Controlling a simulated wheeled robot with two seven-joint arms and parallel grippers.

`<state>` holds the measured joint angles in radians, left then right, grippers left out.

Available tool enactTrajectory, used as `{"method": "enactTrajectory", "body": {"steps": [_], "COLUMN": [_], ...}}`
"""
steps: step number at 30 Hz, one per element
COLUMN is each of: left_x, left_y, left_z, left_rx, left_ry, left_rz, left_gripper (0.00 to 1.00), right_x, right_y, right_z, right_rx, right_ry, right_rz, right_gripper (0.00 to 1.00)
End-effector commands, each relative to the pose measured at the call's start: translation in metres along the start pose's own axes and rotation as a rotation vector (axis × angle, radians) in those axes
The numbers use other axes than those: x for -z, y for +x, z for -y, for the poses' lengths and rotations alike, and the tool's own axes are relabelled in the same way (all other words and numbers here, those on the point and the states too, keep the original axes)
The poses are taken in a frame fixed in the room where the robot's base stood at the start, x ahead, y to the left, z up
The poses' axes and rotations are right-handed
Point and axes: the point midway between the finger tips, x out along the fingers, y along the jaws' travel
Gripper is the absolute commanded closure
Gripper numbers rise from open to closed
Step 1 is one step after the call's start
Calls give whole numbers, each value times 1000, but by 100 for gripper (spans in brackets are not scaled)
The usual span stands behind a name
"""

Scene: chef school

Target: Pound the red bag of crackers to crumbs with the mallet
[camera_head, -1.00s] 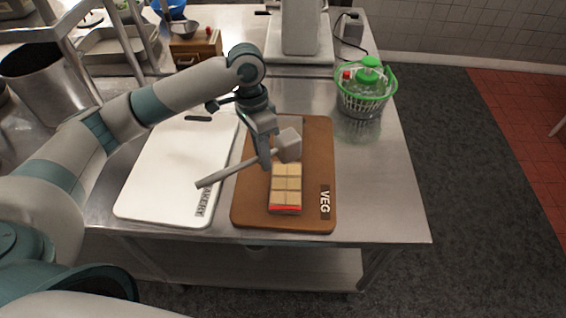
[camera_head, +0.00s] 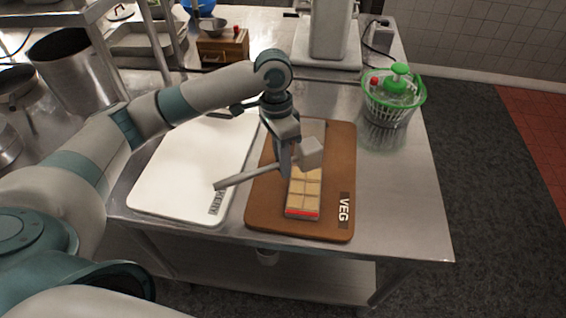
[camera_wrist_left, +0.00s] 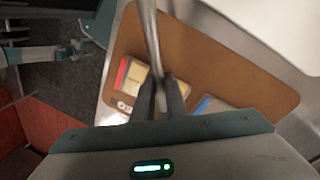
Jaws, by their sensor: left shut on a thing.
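The red bag of crackers (camera_head: 304,195), a clear pack with a red band at its front end, lies flat on the brown VEG board (camera_head: 262,215). In the left wrist view its red band (camera_wrist_left: 122,76) shows at left. My left gripper (camera_head: 286,172) is shut on the handle of the grey mallet (camera_head: 236,180), above the board. The mallet's block head (camera_head: 311,153) is over the far part of the bag, apparently raised; the exact gap is unclear. The handle (camera_wrist_left: 151,35) runs between the fingers in the left wrist view. My right gripper is not in view.
A blue-banded pack (camera_wrist_left: 207,106) lies on the same board, mostly hidden by my gripper in the head view. A white board (camera_head: 180,180) lies at left. A green spinner basket (camera_head: 392,98) stands at the back right. Bare steel lies right of the brown board.

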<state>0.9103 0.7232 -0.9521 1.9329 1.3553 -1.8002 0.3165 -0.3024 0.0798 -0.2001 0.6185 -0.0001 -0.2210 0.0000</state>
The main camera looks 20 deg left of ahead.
Motion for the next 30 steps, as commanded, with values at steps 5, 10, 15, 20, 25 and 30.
{"method": "enactTrajectory", "body": {"steps": [5,10,15,20,25,30], "left_x": [0,0,0,0,0,1], "left_y": [-1,-1,1,12,30,32], "left_z": [0,0,0,2,5,7], "left_rx": [0,0,0,-2,-2,0], "left_ry": [0,0,0,0,0,1], "left_rz": [-1,-1,0,1,1,-2], "left_gripper": [100,100,100,100,100,100], "right_x": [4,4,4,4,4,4], "right_y": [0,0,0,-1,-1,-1], "right_z": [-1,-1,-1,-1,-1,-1], "right_rx": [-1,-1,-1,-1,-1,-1], "right_ry": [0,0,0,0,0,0], "right_rz": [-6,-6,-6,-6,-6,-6], "right_gripper": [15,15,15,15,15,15]}}
